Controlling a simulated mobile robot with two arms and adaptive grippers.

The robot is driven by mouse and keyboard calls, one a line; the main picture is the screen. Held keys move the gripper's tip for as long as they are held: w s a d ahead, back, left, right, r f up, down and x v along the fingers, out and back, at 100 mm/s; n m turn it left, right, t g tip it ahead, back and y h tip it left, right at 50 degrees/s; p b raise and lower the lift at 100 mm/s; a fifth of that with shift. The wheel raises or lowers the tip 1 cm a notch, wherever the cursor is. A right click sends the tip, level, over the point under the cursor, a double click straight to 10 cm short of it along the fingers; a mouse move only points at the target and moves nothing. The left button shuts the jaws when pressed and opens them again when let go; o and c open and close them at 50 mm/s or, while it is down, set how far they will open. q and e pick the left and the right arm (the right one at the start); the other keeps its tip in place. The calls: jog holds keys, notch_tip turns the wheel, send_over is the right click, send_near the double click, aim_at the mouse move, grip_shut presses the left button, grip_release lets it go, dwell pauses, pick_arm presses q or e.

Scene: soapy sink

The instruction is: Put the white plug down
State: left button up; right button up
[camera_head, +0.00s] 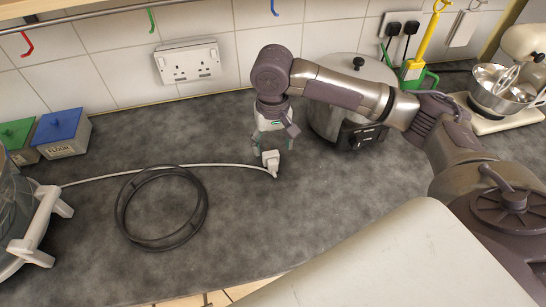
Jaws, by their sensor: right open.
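The white plug (271,159) is on or just above the dark worktop, below the double wall socket and to its right. Its white cable runs left along the counter. My right gripper (272,148) points down directly over the plug with its jaws open. Its fingertips are close around or just above the plug; I cannot tell whether they touch it. The gripper partly covers the plug's top. My left gripper is not in view.
A white double socket (188,63) is on the tiled wall. A dark ring (160,208) lies on the worktop (240,235), left of the plug. A steel cooker (330,120) stands close to the right of my gripper. The front middle counter is clear.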

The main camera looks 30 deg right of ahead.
aim_at(273, 161)
notch_tip(273, 161, up, 6)
jog(key=shift+f, duration=0.25)
dwell(0.4)
